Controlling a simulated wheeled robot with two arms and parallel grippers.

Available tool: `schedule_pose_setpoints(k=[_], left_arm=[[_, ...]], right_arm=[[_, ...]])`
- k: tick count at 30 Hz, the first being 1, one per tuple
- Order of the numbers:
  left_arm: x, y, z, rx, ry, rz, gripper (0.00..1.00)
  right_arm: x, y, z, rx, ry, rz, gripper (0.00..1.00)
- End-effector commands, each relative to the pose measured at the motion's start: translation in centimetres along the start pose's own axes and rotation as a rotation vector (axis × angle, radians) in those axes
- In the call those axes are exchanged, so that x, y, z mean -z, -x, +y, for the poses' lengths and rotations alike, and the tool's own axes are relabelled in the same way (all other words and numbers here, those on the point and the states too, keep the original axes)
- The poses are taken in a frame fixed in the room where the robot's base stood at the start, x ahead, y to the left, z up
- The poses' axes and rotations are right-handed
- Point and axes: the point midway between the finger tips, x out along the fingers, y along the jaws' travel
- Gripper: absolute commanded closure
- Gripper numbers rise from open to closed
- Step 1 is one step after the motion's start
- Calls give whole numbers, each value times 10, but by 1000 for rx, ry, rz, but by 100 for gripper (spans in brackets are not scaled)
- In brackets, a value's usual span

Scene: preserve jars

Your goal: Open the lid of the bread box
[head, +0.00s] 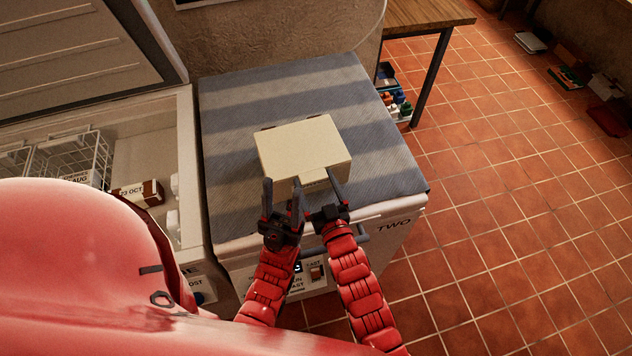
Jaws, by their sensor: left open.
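The bread box (302,148) is a cream, flat-topped box on a blue-grey striped cloth, and its lid looks shut. A small part shows at the middle of its front edge, partly hidden by my grippers. My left gripper (282,184) is open at the box's front left, its two dark fingers apart and pointing at the box. My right gripper (333,177) is just to its right, its fingertip close to the front edge of the box. I cannot tell whether either gripper touches the box, or how wide the right one is.
A wooden table (430,12) stands behind right.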

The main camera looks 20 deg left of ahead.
Motion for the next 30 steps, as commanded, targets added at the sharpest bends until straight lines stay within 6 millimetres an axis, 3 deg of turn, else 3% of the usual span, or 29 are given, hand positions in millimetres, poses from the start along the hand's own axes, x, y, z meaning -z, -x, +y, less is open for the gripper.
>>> schedule_pose_setpoints(k=[2, 15, 23, 30], left_arm=[[0, 0, 0, 0, 0, 0, 50], [0, 0, 0, 0, 0, 0, 50], [0, -2, 0, 0, 0, 0, 50], [2, -11, 0, 0, 0, 0, 50]], right_arm=[[0, 0, 0, 0, 0, 0, 23], [0, 0, 0, 0, 0, 1, 100], [4, 0, 0, 0, 0, -10, 100], [24, -3, 3, 1, 1, -87, 100]])
